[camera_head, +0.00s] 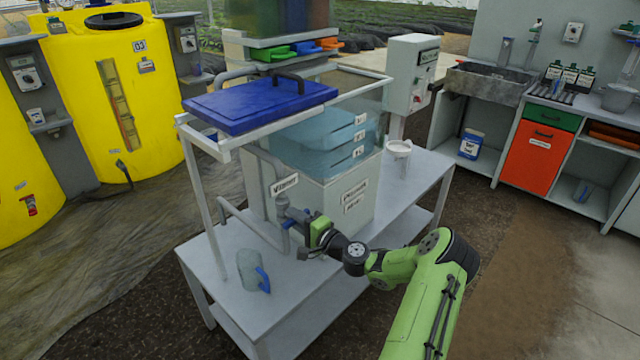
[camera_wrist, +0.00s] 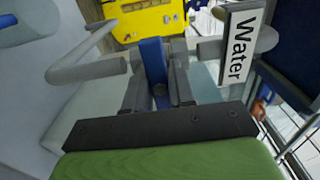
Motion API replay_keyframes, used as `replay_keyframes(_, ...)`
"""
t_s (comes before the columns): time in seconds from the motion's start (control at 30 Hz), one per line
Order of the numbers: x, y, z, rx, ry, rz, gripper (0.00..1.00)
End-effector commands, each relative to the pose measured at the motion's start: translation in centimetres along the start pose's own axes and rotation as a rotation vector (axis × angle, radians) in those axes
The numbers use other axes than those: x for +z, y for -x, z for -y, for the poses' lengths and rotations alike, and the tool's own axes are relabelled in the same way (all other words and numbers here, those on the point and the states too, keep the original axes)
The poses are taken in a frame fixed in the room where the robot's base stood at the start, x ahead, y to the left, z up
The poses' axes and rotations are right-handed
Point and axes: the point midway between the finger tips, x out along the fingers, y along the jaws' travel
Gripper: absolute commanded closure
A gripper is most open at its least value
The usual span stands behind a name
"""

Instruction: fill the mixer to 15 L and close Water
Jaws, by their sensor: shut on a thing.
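The mixer (camera_head: 318,145) is a clear tank with bluish contents and three small marks on its front; I cannot read the marks or the exact level. The Water label (camera_head: 284,184) is on a pipe at the mixer's left and shows large in the wrist view (camera_wrist: 241,46). Below it is the Water valve with a blue lever (camera_wrist: 153,60). My gripper (camera_head: 300,230) is at this valve, its two dark fingers shut on the blue lever. In the head view the gripper hides most of the lever.
A clear jug (camera_head: 247,268) with a blue handle stands on the grey table (camera_head: 215,262), left of my arm. A blue lid (camera_head: 262,103) rests on a frame above the mixer's left. A control box (camera_head: 411,75) stands behind.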

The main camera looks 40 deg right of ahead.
Motion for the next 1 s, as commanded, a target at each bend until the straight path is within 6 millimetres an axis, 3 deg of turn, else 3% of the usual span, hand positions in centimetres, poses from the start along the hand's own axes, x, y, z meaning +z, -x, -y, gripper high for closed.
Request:
replay_keyframes(0.43, -0.01, 0.02, -0.39, 0.002, 0.057, 0.001, 1.00)
replay_keyframes(0.77, -0.01, 0.01, -0.80, -0.001, 0.559, 0.000, 1.00)
replay_keyframes(1.0, 0.05, -0.01, -0.09, 0.003, 1.061, 0.003, 1.00)
